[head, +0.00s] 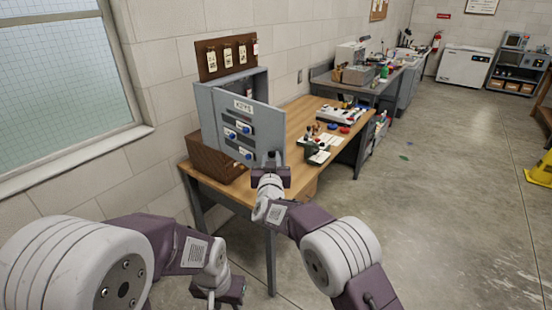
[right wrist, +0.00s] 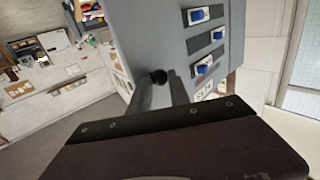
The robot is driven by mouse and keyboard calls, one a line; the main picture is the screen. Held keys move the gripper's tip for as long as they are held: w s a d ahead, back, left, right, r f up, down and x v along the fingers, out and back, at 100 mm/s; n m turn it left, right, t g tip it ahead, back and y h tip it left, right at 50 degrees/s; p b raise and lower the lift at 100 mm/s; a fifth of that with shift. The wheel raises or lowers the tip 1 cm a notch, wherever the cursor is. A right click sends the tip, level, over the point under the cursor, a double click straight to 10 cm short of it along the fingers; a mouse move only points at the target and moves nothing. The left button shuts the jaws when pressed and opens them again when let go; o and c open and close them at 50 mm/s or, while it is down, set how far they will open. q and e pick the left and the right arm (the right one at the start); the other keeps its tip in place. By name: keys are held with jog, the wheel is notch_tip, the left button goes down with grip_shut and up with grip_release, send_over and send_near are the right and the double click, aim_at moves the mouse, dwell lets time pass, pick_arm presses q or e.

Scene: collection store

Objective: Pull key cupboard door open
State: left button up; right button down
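The grey key cupboard (head: 262,84) stands on the wooden desk against the wall. Its door (head: 222,112), labelled KEYS with several blue-marked rows, stands ajar, its right edge swung out from the body. My right gripper (head: 271,158) is at the door's lower right. In the right wrist view, my right gripper's fingers (right wrist: 165,82) sit close on both sides of the door's dark round knob (right wrist: 158,76) and appear closed on it. The cupboard's inside is mostly hidden by the door. My left gripper (head: 228,292) is low, away from the desk, its fingertips unclear.
A brown woven box (head: 208,158) sits on the desk (head: 297,117) beside and below the door. Small tools and a dark green device (head: 317,152) lie on the right. A tag board (head: 226,56) hangs above.

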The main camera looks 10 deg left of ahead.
jog(key=c, duration=1.3)
grip_release()
jog(key=shift+s+a+r, duration=0.1)
jog(key=shift+a+r, duration=0.45)
jog(key=shift+a, duration=0.2)
jog(key=shift+o, duration=0.2)
jog(key=shift+a+f, duration=0.2)
jog(key=shift+a, duration=0.3)
pick_arm(q)
jog(key=shift+w+a+f, duration=0.1)
jog(key=shift+a, duration=0.25)
pick_arm(e)
jog(key=shift+d, duration=0.25)
jog(key=shift+f, duration=0.15)
pick_arm(q)
jog(key=f+b, duration=0.3)
jog(key=shift+w+a, duration=0.1)
jog(key=shift+a, duration=0.1)
pick_arm(e)
jog(key=s+d, duration=0.2)
jog(key=s, duration=0.6)
jog(key=shift+s, duration=0.35)
